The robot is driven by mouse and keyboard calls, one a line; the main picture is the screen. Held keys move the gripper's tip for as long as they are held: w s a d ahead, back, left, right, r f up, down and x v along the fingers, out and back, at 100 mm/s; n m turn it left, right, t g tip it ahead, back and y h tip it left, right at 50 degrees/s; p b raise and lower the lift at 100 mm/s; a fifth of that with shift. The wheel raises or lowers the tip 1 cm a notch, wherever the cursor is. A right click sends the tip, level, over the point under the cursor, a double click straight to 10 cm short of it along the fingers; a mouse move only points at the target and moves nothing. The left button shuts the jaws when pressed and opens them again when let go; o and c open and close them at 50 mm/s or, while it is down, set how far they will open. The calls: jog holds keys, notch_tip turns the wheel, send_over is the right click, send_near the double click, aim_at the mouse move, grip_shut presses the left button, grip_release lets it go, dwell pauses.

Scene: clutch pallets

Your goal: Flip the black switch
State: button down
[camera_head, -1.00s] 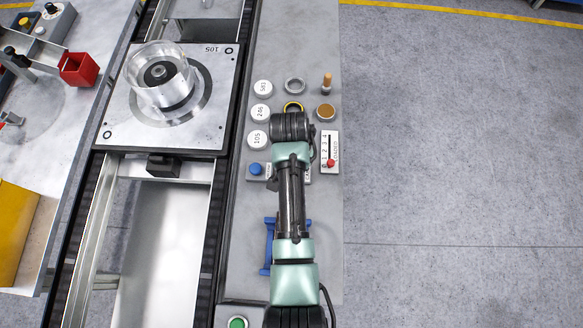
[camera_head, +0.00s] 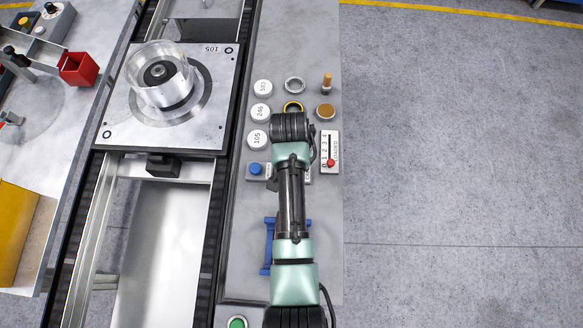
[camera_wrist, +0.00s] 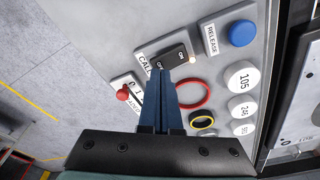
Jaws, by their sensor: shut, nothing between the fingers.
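The black switch (camera_wrist: 176,55) shows in the wrist view, a rocker marked ON and OFF on a grey panel beside a CALL label. My gripper (camera_wrist: 160,74) is shut and empty, its two dark blue fingers together. The fingertips are at the OFF end of the switch and partly cover it. I cannot tell whether they touch it. In the head view my arm hides both the switch and the fingertips.
A blue RELEASE button (camera_wrist: 240,33) sits right of the switch. A red ring (camera_wrist: 194,94) and a small red knob on a slider (camera_wrist: 123,94) are close to the fingers. White numbered discs (camera_head: 257,138) and a conveyor pallet (camera_head: 115,116) lie left of my arm.

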jog(key=shift+f+b, duration=0.55)
jog(key=shift+f, duration=0.35)
notch_tip(320, 180, up, 7)
jog(key=p, duration=0.7)
jog(key=shift+r, duration=0.15)
dwell(0.7)
